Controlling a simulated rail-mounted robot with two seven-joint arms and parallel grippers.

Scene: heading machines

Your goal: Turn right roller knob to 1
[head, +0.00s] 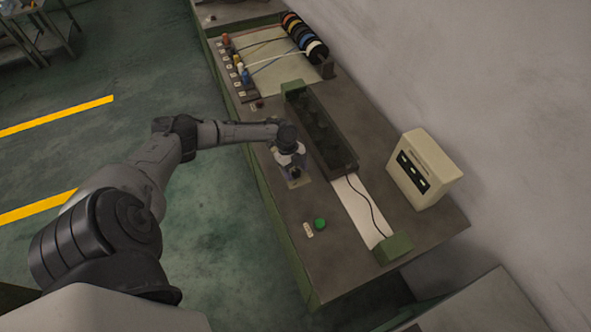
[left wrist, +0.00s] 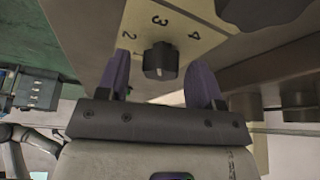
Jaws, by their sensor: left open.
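A small black knob (left wrist: 160,62) stands on a pale dial plate (left wrist: 185,22) in the left wrist view. The digits 2, 3 and 4 show on the plate around the knob; a 1 is not visible. A small light mark shows on the knob's near end. My left gripper (left wrist: 157,70) is open, with its purple fingers on either side of the knob and gaps between. In the head view my left gripper (head: 292,170) is over the bench beside the dark roller trough (head: 345,160) and hides the knob. My right gripper is not in view.
A green button (head: 320,224) and a small label (head: 307,229) lie on the bench (head: 350,265) nearer me. A cream box (head: 423,168) stands at the right by the wall. Coloured spools (head: 305,35) are at the back. A larger dark part (left wrist: 262,10) is close right of the knob.

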